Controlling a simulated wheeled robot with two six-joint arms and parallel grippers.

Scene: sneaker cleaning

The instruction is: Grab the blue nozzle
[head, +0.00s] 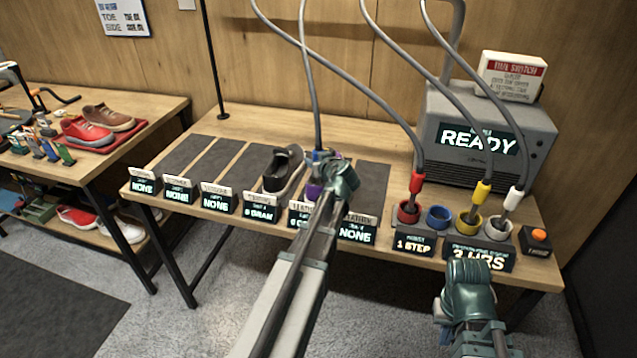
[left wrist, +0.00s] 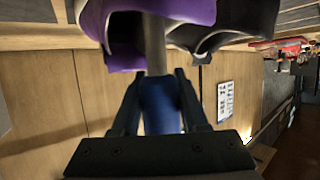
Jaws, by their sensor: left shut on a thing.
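The blue nozzle (left wrist: 160,105) sits between the two fingers of my left gripper (left wrist: 158,100), which is shut on it. In the head view the left gripper (head: 328,165) is over the shoe mats, and a grey hose runs up from it. A purple shoe (left wrist: 195,12) is right by the nozzle in the left wrist view; it is mostly hidden behind my gripper in the head view (head: 313,190). The blue holder ring (head: 438,217) on the bench is empty. My right gripper (head: 467,285) is low in front of the bench; its fingers cannot be made out.
Red (head: 416,184), yellow (head: 481,192) and white (head: 513,200) nozzles stand in their holders. A black shoe (head: 284,170) lies left of my left gripper. A grey machine (head: 485,135) reads READY. Several label signs line the front edge. A shoe rack stands left.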

